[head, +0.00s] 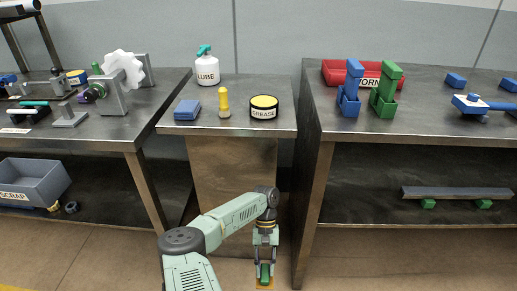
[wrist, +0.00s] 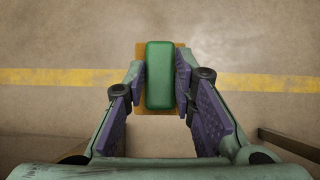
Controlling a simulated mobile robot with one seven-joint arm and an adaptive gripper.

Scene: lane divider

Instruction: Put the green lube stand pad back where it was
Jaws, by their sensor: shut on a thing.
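My gripper (head: 265,266) is shut on the green pad (wrist: 160,76), a rounded oblong block, and points down low in front of the lube stand. In the wrist view the pad stands lengthwise between the two fingers. A flat orange-brown piece (wrist: 142,88) shows behind the pad; I cannot tell whether it is joined to it. The lube stand (head: 240,125) is the narrow metal-topped table in the middle. On it are the white LUBE bottle (head: 207,72), a blue pad (head: 187,109), a yellow peg-like piece (head: 224,103) and the GREASE tin (head: 264,107).
The left bench (head: 105,132) holds metal fixtures; a grey SCRAP bin (head: 32,182) is below it. The right bench (head: 425,125) holds a red WORN tray (head: 337,72) and blue and green brackets (head: 384,90). A yellow line (wrist: 50,77) crosses the floor. The stand's front middle top is bare.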

